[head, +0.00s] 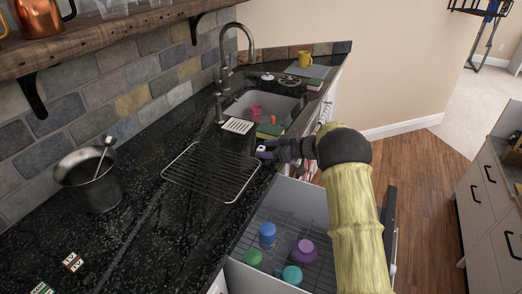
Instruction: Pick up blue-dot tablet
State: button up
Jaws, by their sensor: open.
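My gripper (272,149) reaches left over the counter's front edge, just beyond the wire rack. Its jaws are open. A small purple-and-white thing (262,148) shows at its fingertips; it may be the blue-dot tablet, but it is too small to see a dot. I cannot tell whether the fingers touch it. A dark box (236,143) with a white, lined top stands just left of the fingertips. My arm covers part of the counter edge and the open drawer.
A wire rack (210,173) lies on the dark counter near a metal bucket (88,183). Behind is a sink (285,105) with a tall faucet (224,65). Below my arm, an open pull-out rack (283,228) holds several coloured cups. Bare counter (130,225) lies front left.

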jog(key=c, duration=1)
jog(key=shift+r, duration=0.15)
jog(key=shift+c, duration=0.2)
notch_tip(320, 180, up, 10)
jog(key=shift+p, duration=0.3)
